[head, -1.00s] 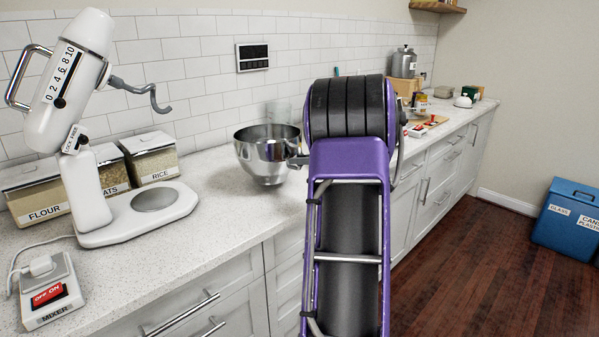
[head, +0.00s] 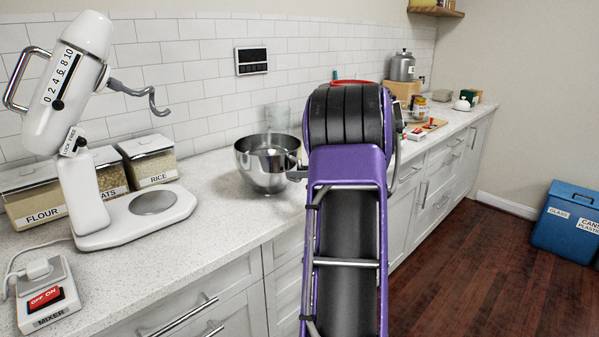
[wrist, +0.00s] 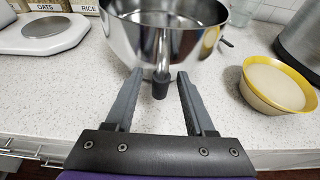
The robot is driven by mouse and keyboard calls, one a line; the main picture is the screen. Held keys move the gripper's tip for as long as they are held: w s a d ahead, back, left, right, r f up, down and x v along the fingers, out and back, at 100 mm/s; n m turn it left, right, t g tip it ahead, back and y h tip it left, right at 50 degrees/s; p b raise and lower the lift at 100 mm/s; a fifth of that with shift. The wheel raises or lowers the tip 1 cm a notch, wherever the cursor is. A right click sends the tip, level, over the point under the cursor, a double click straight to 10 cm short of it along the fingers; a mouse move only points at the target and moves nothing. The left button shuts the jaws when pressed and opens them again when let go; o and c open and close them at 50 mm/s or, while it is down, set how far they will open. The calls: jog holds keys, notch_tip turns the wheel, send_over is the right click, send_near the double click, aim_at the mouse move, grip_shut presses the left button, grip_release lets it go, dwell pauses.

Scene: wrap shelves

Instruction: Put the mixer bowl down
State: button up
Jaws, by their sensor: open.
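The mixer bowl (head: 266,165) is a shiny steel bowl. It stands upright on the white speckled counter (head: 222,212), to the right of the mixer. In the wrist view the bowl (wrist: 130,40) fills the top, with its dark-tipped handle (wrist: 160,86) pointing at me. My gripper (wrist: 157,75) is open, with one finger on each side of the handle and gaps between. In the head view my purple arm hides most of the gripper. The white mixer (head: 70,90) has its head tilted up over an empty base with a round plate (head: 154,202).
A yellow-rimmed bowl (wrist: 275,84) with pale contents stands right of the mixer bowl. Flour, oats and rice bins (head: 150,160) stand by the wall. A mixer switch (head: 45,300) is at the front left. A clear glass vessel (head: 277,117) stands behind the bowl.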

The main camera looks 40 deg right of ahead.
jog(key=v, duration=1.1)
jog(key=shift+s+p, duration=0.25)
jog(key=shift+p, duration=0.15)
jog(key=shift+r, duration=0.15)
